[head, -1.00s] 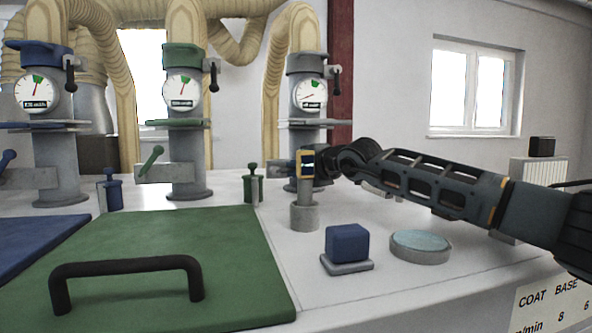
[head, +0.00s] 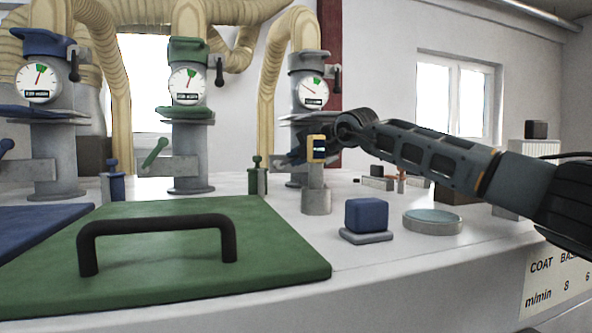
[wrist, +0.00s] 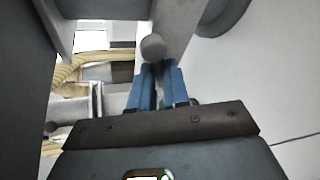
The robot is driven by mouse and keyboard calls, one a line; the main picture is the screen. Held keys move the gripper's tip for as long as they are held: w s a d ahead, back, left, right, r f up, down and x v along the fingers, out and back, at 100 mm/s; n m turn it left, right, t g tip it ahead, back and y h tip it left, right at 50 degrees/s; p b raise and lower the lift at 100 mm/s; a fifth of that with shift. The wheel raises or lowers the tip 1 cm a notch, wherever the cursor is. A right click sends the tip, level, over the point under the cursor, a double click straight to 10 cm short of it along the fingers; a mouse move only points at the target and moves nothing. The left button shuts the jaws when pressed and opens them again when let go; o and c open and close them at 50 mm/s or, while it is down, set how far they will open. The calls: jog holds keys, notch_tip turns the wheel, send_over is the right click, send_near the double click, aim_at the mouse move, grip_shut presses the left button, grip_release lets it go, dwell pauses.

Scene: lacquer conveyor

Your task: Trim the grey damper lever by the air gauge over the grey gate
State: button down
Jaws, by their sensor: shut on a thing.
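The grey damper column (head: 307,72) stands at the right of three, with a round air gauge (head: 312,92) on its front. The gauge's needle points up and left, short of the green mark at the top. The grey gate (head: 308,117) is a flat plate below the gauge. My gripper (wrist: 157,85) is below the gate in the head view, its jaws mostly hidden behind the wrist. In the wrist view its blue fingers are shut on the grey damper lever, whose round knob (wrist: 153,46) shows just beyond the fingertips.
Green (head: 188,88) and blue (head: 40,80) columns stand left, the green one with its own lever (head: 155,152). A green lid (head: 165,275) with a black handle fills the front. A grey cylinder (head: 316,201), blue block (head: 364,215) and round dish (head: 432,221) stand below my arm.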

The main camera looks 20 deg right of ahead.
dwell(0.3)
jog(key=c, duration=1.1)
grip_release()
jog(key=shift+a+r, duration=0.1)
